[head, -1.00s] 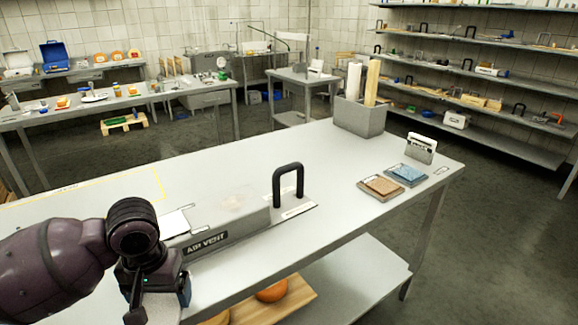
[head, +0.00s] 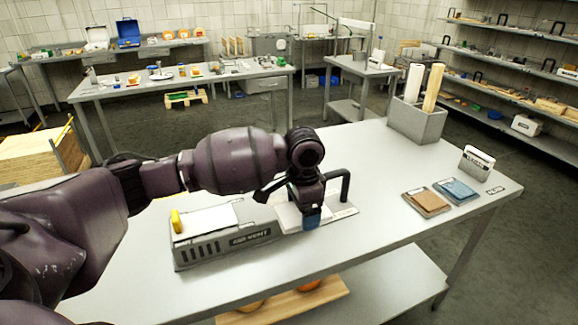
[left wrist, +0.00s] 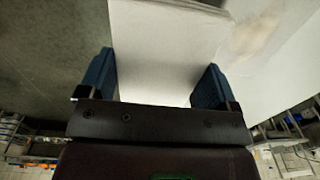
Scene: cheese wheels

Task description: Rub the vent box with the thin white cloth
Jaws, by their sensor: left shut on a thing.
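The vent box (head: 225,246) is a long grey box on the near table, with slots and an "AIR VENT" label on its front. My left gripper (head: 311,214) is over the box's right end, beside the black handle. It is shut on the thin white cloth (head: 288,217), which also shows as a flat white sheet between the fingers in the left wrist view (left wrist: 165,45). A faint brownish smear (left wrist: 258,35) lies on a pale surface beside the cloth. I cannot tell whether the cloth touches the box. My right gripper is not in view.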

